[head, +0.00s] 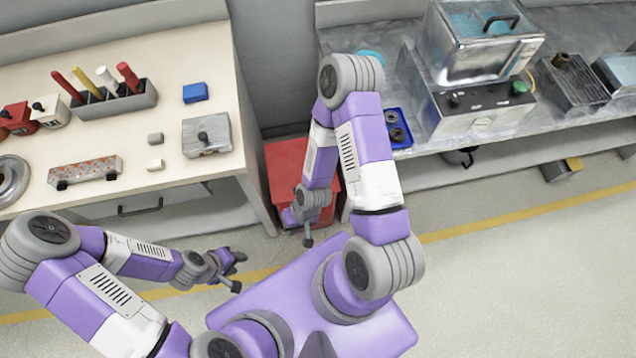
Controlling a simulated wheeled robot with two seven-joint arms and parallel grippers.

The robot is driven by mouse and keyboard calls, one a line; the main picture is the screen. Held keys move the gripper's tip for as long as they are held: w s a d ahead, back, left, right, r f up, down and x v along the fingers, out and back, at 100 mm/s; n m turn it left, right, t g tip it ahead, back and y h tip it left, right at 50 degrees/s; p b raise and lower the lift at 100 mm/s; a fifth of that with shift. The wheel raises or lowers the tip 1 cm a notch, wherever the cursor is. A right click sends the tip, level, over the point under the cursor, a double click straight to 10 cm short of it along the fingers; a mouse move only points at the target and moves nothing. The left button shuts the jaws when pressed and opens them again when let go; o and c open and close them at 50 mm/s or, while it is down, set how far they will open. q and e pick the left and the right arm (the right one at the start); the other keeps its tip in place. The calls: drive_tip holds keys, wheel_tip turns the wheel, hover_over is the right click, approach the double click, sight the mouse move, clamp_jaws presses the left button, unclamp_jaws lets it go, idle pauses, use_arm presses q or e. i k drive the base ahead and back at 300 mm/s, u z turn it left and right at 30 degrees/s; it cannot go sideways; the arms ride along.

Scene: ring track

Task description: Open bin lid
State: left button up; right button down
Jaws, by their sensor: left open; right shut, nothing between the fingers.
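A red bin (285,165) stands on the floor in the gap between the two benches. Its top looks flat and red, and my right arm hides much of its right side. I cannot tell from this view whether its lid is raised. My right gripper (307,239) is shut and empty, pointing down at the bin's near edge in the picture. I cannot tell whether it touches the bin. My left gripper (238,271) is open and empty, over the floor to the lower left of the bin.
A cream bench (110,215) on the left carries a tool rack (115,103), a blue block (195,92) and a grey box (206,135). A metal bench (440,165) on the right carries a large machine (480,80) and a blue tray (398,128).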

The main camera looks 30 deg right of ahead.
sight(285, 160)
drive_tip(key=z, duration=1.55)
drive_tip(key=k, duration=0.85)
drive_tip(key=u, duration=0.85)
drive_tip(key=i, duration=0.5)
drive_tip(key=z, duration=0.05)
